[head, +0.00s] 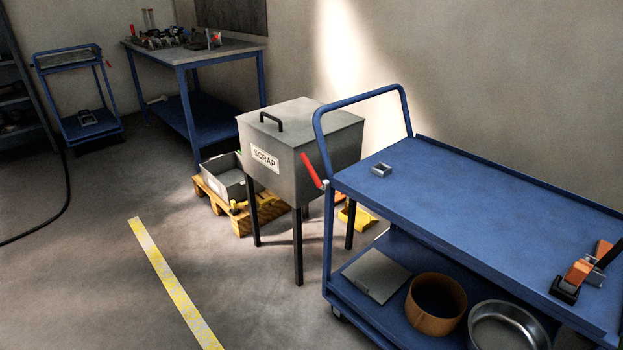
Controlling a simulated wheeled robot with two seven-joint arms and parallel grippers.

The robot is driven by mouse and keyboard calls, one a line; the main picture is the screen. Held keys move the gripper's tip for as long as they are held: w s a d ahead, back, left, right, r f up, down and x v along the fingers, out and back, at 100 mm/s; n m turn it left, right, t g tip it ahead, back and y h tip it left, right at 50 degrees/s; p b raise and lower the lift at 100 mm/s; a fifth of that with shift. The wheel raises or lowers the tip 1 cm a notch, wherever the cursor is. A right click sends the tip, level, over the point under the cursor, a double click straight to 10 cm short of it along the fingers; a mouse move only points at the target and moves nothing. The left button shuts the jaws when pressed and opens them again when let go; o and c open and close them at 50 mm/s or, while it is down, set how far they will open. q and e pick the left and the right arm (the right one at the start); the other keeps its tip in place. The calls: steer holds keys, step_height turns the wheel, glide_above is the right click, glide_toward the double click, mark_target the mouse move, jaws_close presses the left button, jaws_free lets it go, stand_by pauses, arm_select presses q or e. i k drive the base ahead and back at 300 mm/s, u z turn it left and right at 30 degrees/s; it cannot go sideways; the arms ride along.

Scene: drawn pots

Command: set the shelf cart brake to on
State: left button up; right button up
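A blue two-shelf cart (450,195) stands at the right with its push handle at its left end. A red brake lever (313,170) sits on the handle-side post; it tilts, with its upper end to the left and its lower end at the post. Another, smaller blue cart (66,58) stands at the back left and also has a small red lever (108,64) on its right side. Which cart the task names is not marked. Neither of my grippers is in view.
A grey SCRAP bin (300,140) on legs stands close left of the near cart. A pallet (222,208) with a grey crate lies behind it. An orange-black tool (578,272) lies on the cart top. The floor (90,280) at the left front is clear, with a yellow line.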

mark_target(323, 184)
steer(key=z, duration=1)
steer(key=k, duration=0.15)
steer(key=u, duration=1.7)
steer(key=i, duration=1.1)
steer(key=z, duration=0.95)
steer(key=i, duration=0.75)
steer(key=z, duration=0.65)
